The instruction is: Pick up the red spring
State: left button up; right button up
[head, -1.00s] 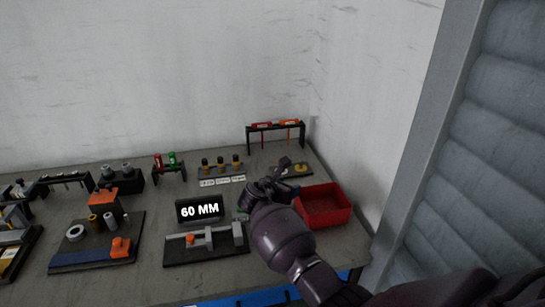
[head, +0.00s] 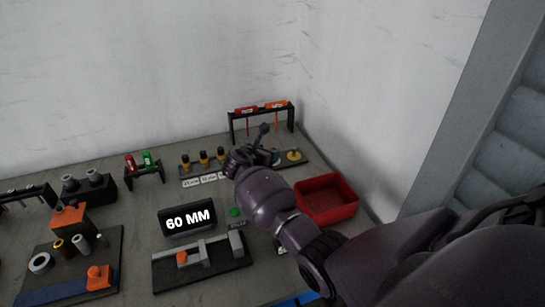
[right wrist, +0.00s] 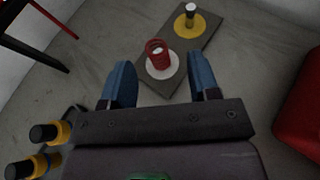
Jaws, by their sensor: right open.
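The red spring (right wrist: 157,48) stands upright on a white disc (right wrist: 162,68) at one end of a dark plate in the right wrist view. A peg on a yellow disc (right wrist: 189,24) stands at the plate's other end. My right gripper (right wrist: 160,75) is open and empty, its two blue fingers pointing toward the spring, which lies just ahead, between their lines. I cannot tell the exact gap. In the head view my right gripper (head: 250,150) is over the back right of the table and hides the spring. My left gripper is not in view.
A red bin (head: 326,198) stands right of my arm. A black rack with red and orange tools (head: 261,108) is behind. Yellow-and-black pegs (head: 203,159) stand at left. The 60 MM sign (head: 188,218) and a slide gauge (head: 202,257) are in front.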

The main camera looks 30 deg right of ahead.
jog(key=x, duration=0.1)
jog(key=b+x, duration=0.1)
jog(key=x, duration=0.1)
jog(key=f+x, duration=0.1)
jog(key=x, duration=0.1)
jog(key=shift+w+a+b, duration=0.15)
jog(key=shift+w+b, duration=0.05)
jog(key=shift+b, duration=0.15)
jog(key=shift+w+d, duration=0.1)
jog(key=shift+d, duration=0.15)
jog(key=c, duration=0.9)
jog(key=shift+c, duration=0.6)
jog(key=shift+r, duration=0.1)
